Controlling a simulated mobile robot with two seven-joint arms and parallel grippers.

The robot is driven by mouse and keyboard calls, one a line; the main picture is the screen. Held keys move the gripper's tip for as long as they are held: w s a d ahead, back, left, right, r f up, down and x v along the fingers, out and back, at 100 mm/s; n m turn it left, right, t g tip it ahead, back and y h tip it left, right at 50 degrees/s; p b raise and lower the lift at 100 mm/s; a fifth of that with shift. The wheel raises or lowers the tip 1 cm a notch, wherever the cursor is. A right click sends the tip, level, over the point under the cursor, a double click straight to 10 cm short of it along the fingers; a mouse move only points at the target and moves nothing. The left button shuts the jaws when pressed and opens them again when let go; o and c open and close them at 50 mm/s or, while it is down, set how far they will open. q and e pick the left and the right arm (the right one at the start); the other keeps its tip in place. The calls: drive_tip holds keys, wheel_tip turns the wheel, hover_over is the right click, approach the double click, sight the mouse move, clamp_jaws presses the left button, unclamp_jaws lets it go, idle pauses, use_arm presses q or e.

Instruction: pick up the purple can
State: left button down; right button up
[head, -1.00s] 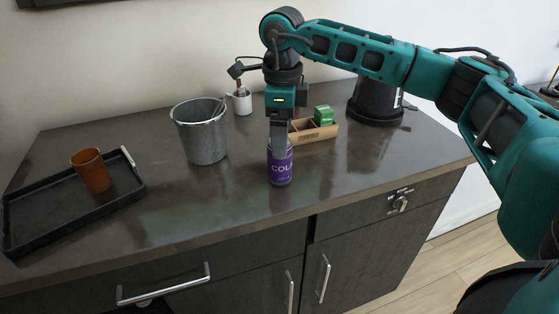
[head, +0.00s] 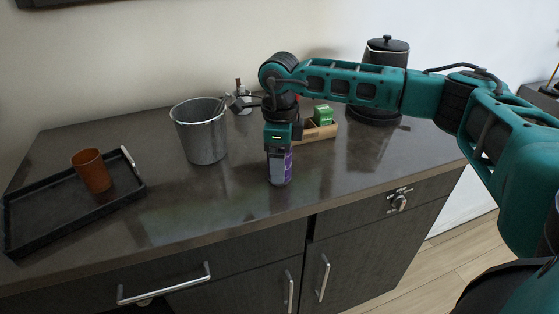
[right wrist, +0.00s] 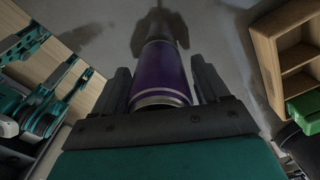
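The purple can (head: 281,174) stands upright near the front edge of the dark countertop, its upper part hidden by my right gripper in the head view. My right gripper (head: 279,160) points straight down over it. In the right wrist view the can (right wrist: 162,75) lies between the two dark fingers (right wrist: 161,85), one on each side. Narrow gaps show between the fingers and the can, so the gripper looks open around it. My left gripper is not in view.
A metal bucket (head: 201,140) stands left of the can. Behind it are a wooden box (head: 321,132) with a green packet (head: 323,115) and a black kettle (head: 385,70). A black tray (head: 50,217) with a brown cup (head: 92,170) lies at left. The counter between is clear.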

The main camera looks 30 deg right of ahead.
drive_tip(key=c, duration=1)
drive_tip(key=shift+r, duration=0.1)
drive_tip(key=shift+c, duration=0.2)
